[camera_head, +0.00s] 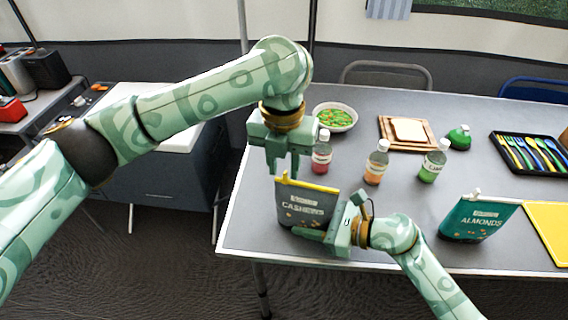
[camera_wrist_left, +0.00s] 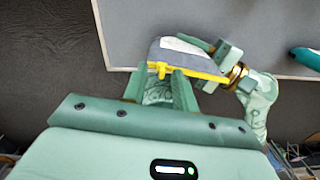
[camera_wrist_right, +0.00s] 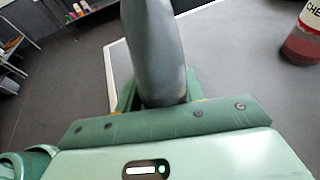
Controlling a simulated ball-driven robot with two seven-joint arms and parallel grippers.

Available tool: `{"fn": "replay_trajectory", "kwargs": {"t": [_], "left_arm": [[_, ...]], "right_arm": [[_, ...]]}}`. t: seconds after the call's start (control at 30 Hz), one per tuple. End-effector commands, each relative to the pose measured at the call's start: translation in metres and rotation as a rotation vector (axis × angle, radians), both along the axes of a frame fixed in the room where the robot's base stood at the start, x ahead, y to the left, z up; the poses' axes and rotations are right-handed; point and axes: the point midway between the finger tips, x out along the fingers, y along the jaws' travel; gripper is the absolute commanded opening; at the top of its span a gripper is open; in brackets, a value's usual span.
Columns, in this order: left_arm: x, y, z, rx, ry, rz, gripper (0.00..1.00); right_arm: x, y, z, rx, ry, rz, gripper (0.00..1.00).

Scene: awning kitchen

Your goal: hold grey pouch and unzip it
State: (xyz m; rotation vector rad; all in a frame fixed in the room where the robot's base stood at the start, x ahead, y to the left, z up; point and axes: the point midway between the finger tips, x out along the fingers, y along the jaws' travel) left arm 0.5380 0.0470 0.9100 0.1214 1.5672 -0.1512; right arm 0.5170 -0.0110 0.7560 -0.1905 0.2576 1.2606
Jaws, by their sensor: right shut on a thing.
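The grey pouch (camera_head: 305,206), labelled CASHEWS, stands upright near the table's front left corner, with a yellow zip strip (camera_head: 308,184) along its top. My right gripper (camera_head: 318,233) is shut on the pouch's lower right side; its wrist view shows the pouch (camera_wrist_right: 152,45) edge-on between the fingers. My left gripper (camera_head: 283,172) points down over the left end of the zip, with its fingers apart. In the left wrist view, the yellow zip pull (camera_wrist_left: 162,70) shows between or just beyond its fingertips; I cannot tell whether they touch it.
Several bottles, including a red one (camera_head: 321,158) and an orange one (camera_head: 376,165), stand behind the pouch. A bowl of vegetables (camera_head: 335,116) sits farther back. The table's left edge is close.

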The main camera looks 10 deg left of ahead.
Motion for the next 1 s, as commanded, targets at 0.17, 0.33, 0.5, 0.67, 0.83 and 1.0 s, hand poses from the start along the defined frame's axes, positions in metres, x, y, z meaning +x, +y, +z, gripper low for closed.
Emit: {"fn": "replay_trajectory", "kwargs": {"t": [0.17,0.33,0.5,0.67,0.83,1.0], "left_arm": [[0.0000,-0.0003,-0.0042,-0.001,0.000,0.001,0.28],[0.0001,-0.0002,-0.0040,-0.001,0.000,0.001,0.20],[0.0002,-0.0001,-0.0039,-0.001,0.000,0.001,0.00],[0.0003,0.0001,-0.0038,0.000,0.000,0.002,0.00],[0.0005,0.0003,-0.0037,0.000,0.000,0.002,0.00],[0.0006,0.0003,-0.0036,0.000,-0.001,0.002,0.00]], "right_arm": [[-0.0002,-0.0014,-0.0033,-0.007,0.002,-0.002,0.20],[-0.0002,-0.0014,-0.0033,-0.007,0.002,-0.002,0.20],[-0.0002,-0.0014,-0.0033,-0.006,0.004,-0.002,0.20],[-0.0003,-0.0014,-0.0034,-0.006,0.004,-0.002,0.20],[-0.0003,-0.0014,-0.0034,-0.006,0.004,-0.002,0.20],[-0.0003,-0.0015,-0.0035,-0.006,0.004,-0.002,0.20]]}}
